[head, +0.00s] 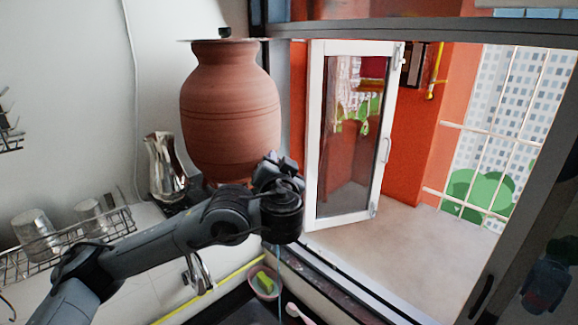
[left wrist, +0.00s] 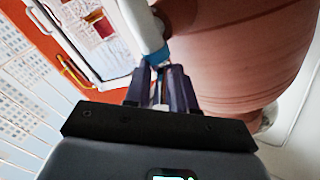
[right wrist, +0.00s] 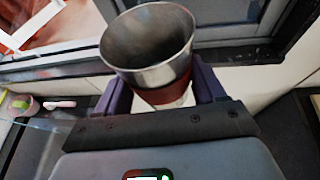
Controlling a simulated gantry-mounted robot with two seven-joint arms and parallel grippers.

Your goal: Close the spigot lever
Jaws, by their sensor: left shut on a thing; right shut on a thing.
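The large clay waterpot (head: 230,110) stands upright at the left of the window in the head view. It fills the right of the left wrist view (left wrist: 240,50). A white spigot (left wrist: 141,25) with a blue lever part (left wrist: 156,56) shows beside the pot. My left gripper (left wrist: 162,70) is shut at this blue part; its fingertips hide some of it. In the head view my left gripper (head: 278,172) is at the pot's lower right and hides the spigot. My right gripper (right wrist: 158,76) is shut around a steel cup (right wrist: 150,72) with a red-brown band. The cup's open top faces the camera, and it looks empty.
A shiny metal jug (head: 163,165) stands left of the pot. A wire rack (head: 75,240) with steel cups is at the lower left. The sink holds a small bowl (head: 264,284) with a sponge. The window frame (head: 345,290) runs along the right.

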